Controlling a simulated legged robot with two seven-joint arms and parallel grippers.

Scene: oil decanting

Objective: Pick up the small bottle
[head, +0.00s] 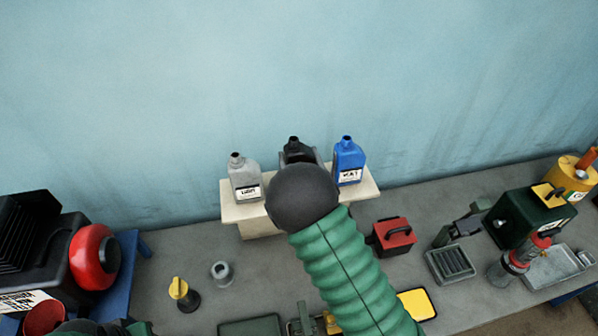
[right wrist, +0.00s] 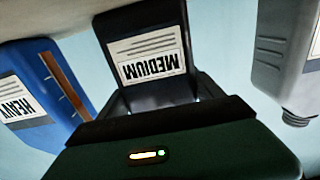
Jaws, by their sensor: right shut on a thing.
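Three small bottles stand in a row at the shelf. The black bottle (head: 293,141) is in the middle, mostly hidden behind my right arm in the head view. In the right wrist view the black bottle (right wrist: 147,52) shows a white MEDIUM label, upside down. My right gripper (right wrist: 158,98) is shut on this bottle. A grey bottle (head: 244,178) stands to its left, and a blue bottle (head: 348,161) to its right. In the right wrist view the blue bottle (right wrist: 38,92) reads HEAVY and the grey bottle (right wrist: 283,55) is at the right. My left gripper is not seen.
The pale shelf (head: 241,213) stands against the blue wall on a grey bench (head: 180,246). A red box (head: 393,236), a green can (head: 522,218) and a yellow container (head: 575,178) are at the right. A yellow-topped can (head: 183,293) and small grey cup (head: 221,272) stand front left.

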